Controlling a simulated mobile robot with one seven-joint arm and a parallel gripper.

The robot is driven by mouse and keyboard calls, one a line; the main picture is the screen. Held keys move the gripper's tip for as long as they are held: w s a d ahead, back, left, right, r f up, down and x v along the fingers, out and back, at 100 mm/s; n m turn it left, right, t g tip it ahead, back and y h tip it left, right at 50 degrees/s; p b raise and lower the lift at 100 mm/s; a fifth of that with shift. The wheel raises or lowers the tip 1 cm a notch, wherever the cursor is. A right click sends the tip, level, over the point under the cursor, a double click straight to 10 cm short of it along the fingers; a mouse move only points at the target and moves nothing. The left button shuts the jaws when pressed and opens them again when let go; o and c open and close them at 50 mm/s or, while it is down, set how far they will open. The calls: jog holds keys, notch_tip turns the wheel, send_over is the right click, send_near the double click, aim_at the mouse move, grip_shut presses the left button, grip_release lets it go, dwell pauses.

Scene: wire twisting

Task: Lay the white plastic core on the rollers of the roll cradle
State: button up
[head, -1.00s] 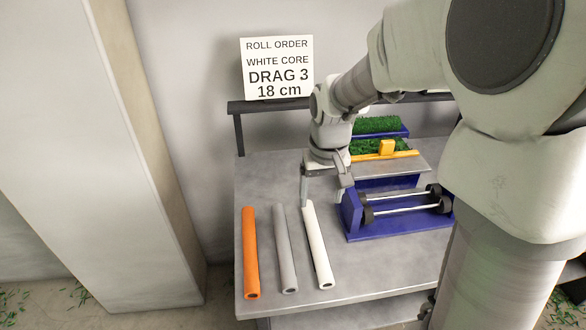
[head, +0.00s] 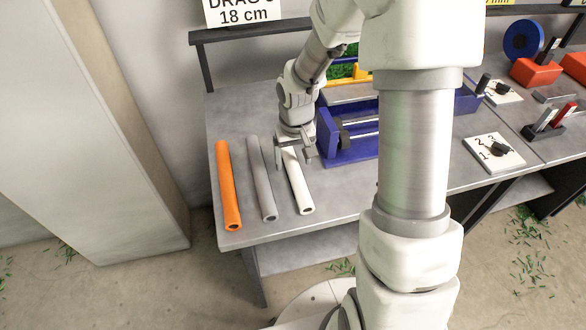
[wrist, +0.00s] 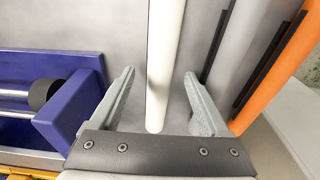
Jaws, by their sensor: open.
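The white plastic core (head: 300,188) lies on the grey table, the rightmost of three tubes. My gripper (head: 296,158) is open over its far end, with one finger on each side. In the wrist view the white core (wrist: 166,50) runs between the two spread fingers (wrist: 160,85), with a gap on both sides. The blue roll cradle (head: 326,133) stands just right of my gripper, its rollers (head: 358,137) bare where visible; my arm hides its right part. The cradle's end wall (wrist: 85,112) is close beside the left finger in the wrist view.
A grey tube (head: 262,180) and an orange tube (head: 229,188) lie left of the white core. A blue-framed unit with green turf is behind the cradle. A white numbered plate (head: 494,152) with a dark knob sits right.

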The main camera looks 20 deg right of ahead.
notch_tip(320, 180, down, 2)
jog(key=shift+w, duration=0.15)
grip_shut()
dwell(0.3)
